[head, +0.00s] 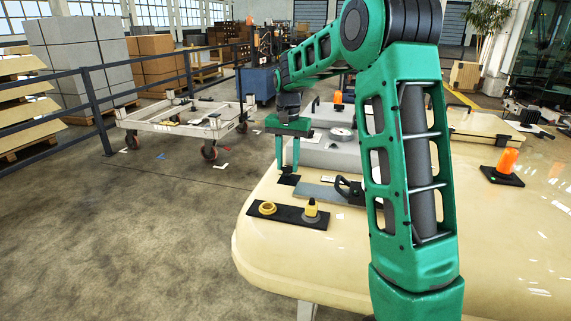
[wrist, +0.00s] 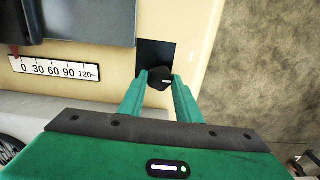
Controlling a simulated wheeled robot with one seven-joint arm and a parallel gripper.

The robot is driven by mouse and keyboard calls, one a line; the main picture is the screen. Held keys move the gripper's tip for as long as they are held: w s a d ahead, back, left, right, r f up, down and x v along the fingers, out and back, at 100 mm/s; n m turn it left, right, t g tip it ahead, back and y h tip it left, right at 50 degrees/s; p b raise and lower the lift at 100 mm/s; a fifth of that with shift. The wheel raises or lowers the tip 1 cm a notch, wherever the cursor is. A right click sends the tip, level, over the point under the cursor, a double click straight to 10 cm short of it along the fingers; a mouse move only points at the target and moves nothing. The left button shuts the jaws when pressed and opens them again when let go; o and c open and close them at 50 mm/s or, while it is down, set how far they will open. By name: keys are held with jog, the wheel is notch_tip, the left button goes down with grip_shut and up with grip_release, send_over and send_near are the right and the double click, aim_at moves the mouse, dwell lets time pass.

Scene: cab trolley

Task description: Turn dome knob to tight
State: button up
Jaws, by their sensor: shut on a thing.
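The dome knob (wrist: 157,75) is dark and round, with a small light mark on its face. It sits at the lower edge of a black square plate (wrist: 155,50) on the cream table top. The plate also shows in the head view (head: 289,180). My gripper (wrist: 159,84) is shut on the knob, with one green finger on each side of it. In the head view my gripper (head: 288,168) points down over the plate near the table's left edge, and the knob is hard to make out there. I see no label reading tight.
A strip marked 0 to 120 (wrist: 54,68) lies beside the plate. A grey plate with a black handle (head: 348,189), a black strip with a yellow ring (head: 267,208) and a yellow-topped piece (head: 311,208) are close by. A white trolley (head: 190,122) stands on the floor beyond.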

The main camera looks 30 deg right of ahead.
aim_at(289, 168)
jog(key=o, duration=1.1)
jog(key=shift+w, duration=0.1)
jog(key=shift+c, duration=0.2)
notch_tip(289, 168, up, 11)
jog(key=shift+f, duration=0.1)
jog(key=s+f, duration=0.2)
jog(key=s, duration=0.8)
jog(key=s+d+f+n, duration=0.1)
jog(key=s+f, duration=0.2)
jog(key=s, duration=0.8)
jog(key=s+d+f+n, duration=0.1)
jog(key=s+f, duration=0.1)
jog(key=s, duration=0.9)
jog(key=shift+f, duration=0.2)
jog(key=s+a+f, duration=0.2)
jog(key=s+f, duration=0.3)
jog(key=s, duration=0.3)
jog(key=shift+s+f+n, duration=0.15)
jog(key=shift+s+n, duration=0.15)
jog(key=shift+n, duration=0.1)
